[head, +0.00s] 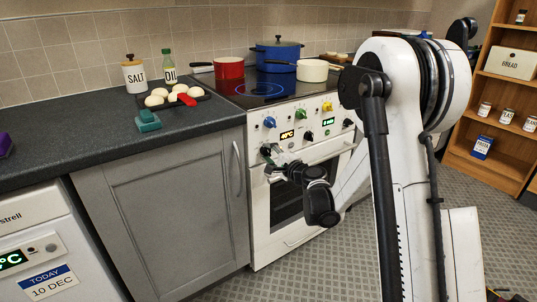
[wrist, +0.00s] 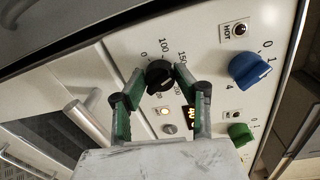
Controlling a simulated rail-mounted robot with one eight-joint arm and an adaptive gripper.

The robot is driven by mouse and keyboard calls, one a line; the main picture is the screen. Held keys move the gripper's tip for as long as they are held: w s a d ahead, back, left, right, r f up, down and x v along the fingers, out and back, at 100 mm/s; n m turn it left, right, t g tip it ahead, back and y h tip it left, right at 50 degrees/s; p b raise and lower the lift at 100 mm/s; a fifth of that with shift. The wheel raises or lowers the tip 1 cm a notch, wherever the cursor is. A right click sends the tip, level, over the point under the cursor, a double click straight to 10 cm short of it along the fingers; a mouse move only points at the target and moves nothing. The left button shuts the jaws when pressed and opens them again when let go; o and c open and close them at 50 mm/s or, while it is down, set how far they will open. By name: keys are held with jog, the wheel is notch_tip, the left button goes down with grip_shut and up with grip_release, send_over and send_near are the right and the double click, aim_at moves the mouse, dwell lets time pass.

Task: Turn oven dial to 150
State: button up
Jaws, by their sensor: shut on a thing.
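The black oven dial (wrist: 158,75) sits on the white control panel (wrist: 210,50), with printed marks around it that include 0, 100 and 150. My gripper (wrist: 160,73) is shut on the dial, one green-sided finger on each side of it. I cannot clearly read which mark the dial points to. In the head view my gripper (head: 272,154) is at the left end of the oven (head: 290,205) front, at the dial. An orange display (head: 287,135) above it seems to read 40°C; in the wrist view a finger partly covers it.
A blue knob (wrist: 249,70) and a green knob (wrist: 240,133) are close by on the panel. The oven door handle (wrist: 86,119) is just below the dial. Pots, including a red one (head: 229,69), stand on the hob above. A grey cupboard (head: 165,205) is left of the oven.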

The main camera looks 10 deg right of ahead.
jog(key=shift+m, duration=0.4)
jog(key=o, duration=1.1)
jog(key=shift+o, duration=0.2)
jog(key=f+v, duration=0.1)
jog(key=v, duration=1.1)
jog(key=shift+r, duration=0.5)
